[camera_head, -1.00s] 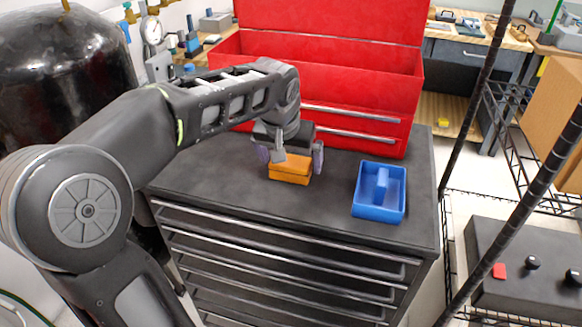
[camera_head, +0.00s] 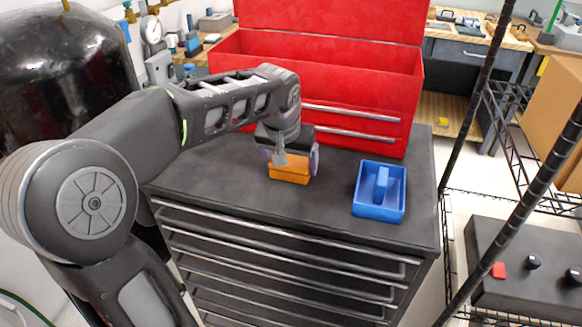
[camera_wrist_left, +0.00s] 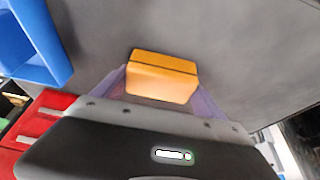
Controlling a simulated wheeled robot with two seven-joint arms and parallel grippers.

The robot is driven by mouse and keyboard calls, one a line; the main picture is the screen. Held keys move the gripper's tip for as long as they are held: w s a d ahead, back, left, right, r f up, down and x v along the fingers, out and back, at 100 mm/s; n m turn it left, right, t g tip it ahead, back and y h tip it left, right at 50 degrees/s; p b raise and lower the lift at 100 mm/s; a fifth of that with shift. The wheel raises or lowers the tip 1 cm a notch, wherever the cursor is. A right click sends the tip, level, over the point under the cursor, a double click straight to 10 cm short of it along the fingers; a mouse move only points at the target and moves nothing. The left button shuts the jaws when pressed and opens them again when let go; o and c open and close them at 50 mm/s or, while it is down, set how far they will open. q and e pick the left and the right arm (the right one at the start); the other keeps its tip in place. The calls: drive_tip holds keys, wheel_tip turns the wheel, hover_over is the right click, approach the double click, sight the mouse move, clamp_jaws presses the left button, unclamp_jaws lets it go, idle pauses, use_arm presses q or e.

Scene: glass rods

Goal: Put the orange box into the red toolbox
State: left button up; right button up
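The orange box (camera_head: 289,172) sits on the dark top of the tool cabinet, in front of the red toolbox (camera_head: 315,72). The toolbox lid stands open, and its upper compartment looks empty where I can see in. My left gripper (camera_head: 291,162) is over the orange box from above, with one purple finger against each side. In the left wrist view the box (camera_wrist_left: 162,75) is between the two fingers, which appear to touch its sides. The box looks to be still on the cabinet top. My right gripper is not in view.
A blue tray (camera_head: 366,207) with a raised handle stands on the cabinet top (camera_head: 230,190) to the right of the box. Dark posts of a wire rack rise at the right. The cabinet top between the box and the tray is clear.

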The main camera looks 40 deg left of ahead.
sight(291, 160)
use_arm(q)
drive_tip(key=c, duration=1.1)
drive_tip(key=shift+o, duration=0.2)
wheel_tip(291, 160, up, 10)
drive_tip(key=shift+r+p, duration=0.1)
drive_tip(key=shift+p, duration=0.3)
